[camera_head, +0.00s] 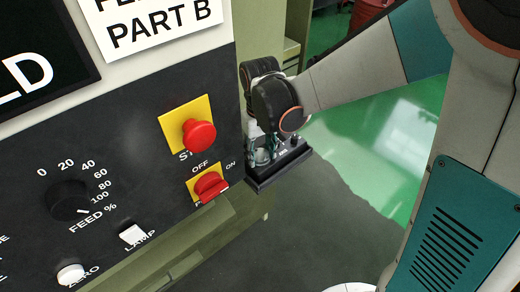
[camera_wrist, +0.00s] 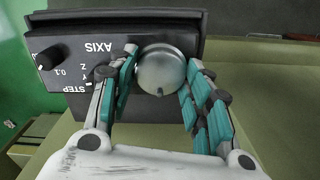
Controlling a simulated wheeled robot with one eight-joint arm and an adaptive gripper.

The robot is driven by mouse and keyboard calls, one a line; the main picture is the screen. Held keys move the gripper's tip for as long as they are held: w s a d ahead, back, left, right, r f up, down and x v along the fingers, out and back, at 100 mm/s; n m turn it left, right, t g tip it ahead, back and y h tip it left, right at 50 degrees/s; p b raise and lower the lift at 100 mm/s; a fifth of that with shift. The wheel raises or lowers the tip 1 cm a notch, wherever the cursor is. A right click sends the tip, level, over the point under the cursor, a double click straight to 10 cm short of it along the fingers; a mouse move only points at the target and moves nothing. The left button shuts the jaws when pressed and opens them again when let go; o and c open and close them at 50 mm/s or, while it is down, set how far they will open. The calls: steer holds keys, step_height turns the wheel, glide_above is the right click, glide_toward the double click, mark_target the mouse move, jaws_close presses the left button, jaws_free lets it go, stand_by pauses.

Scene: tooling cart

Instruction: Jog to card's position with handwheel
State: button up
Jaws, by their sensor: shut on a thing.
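A white card (camera_head: 155,25) with black print reading "PART B" is at the top of the panel in the head view; its upper line is cut off. A round silver handwheel (camera_wrist: 162,75) with a small dark handle at its lower rim is on a dark control box (camera_wrist: 100,95) in the wrist view. The box also shows in the head view (camera_head: 285,168). My gripper (camera_head: 266,152) is at the box, with its teal-padded fingers on either side of the handwheel, shut on it. AXIS and STEP selector labels show left of the wheel. The fingers hide part of the lettering.
The dark panel holds a black display (camera_head: 35,60) partly in view, a red stop button (camera_head: 199,134), a red on/off switch (camera_head: 210,186), a feed knob (camera_head: 68,200), a lamp switch (camera_head: 133,235) and a zero button (camera_head: 70,272). Green floor (camera_head: 385,140) lies beyond.

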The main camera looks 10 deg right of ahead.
steer(key=m+b, duration=0.1)
steer(key=m, duration=0.4)
steer(key=m+b, duration=0.1)
steer(key=m, duration=0.4)
stand_by(0.3)
steer(key=shift+m, duration=0.3)
steer(key=o, duration=1.1)
